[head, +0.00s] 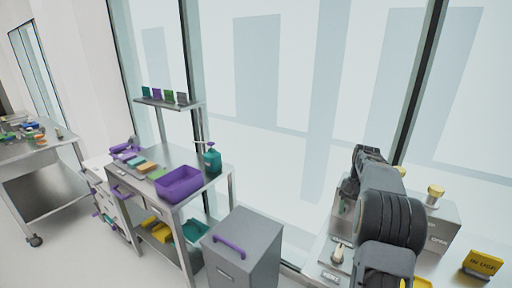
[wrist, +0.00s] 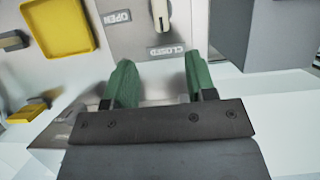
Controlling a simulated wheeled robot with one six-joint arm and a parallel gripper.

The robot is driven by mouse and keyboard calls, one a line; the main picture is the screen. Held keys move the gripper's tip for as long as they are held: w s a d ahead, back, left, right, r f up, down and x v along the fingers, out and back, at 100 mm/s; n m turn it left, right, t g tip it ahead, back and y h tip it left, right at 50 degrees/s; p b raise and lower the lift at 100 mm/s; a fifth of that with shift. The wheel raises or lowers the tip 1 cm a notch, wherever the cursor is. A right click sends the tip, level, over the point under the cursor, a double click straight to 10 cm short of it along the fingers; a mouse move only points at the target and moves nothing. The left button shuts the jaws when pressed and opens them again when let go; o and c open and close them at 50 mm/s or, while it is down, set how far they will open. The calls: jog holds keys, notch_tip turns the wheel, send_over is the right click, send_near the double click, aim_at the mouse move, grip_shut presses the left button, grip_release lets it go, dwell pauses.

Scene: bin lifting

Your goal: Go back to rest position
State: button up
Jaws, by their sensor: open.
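My gripper (wrist: 160,76) shows in the wrist view with its two green fingers apart and nothing between them. Ahead of the fingers is a pale lever (wrist: 160,14) on a grey panel with OPEN and CLOSED labels. In the head view my arm is raised and bent over the bench (head: 318,270) at the right. Its dark links hide most of the gripper there.
A yellow tray (wrist: 58,27) lies left of the panel. In the head view a grey bin (head: 243,255) with a purple handle stands left of the bench. A metal cart holds a purple bin (head: 181,182). A yellow sign (head: 482,264) is at the far right.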

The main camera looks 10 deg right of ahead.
notch_tip(320, 180, down, 4)
jog(key=s+a+r+n+t+h, duration=0.1)
jog(key=s+a+r+n+t, duration=0.2)
jog(key=s+a, duration=0.5)
jog(key=s+a+r+n+t+h, duration=0.2)
jog(key=s+a, duration=0.6)
jog(key=a, duration=0.8)
jog(key=shift+s+r+n+t, duration=0.3)
jog(key=shift+r+n+t, duration=0.15)
jog(key=shift+n+t, duration=1.05)
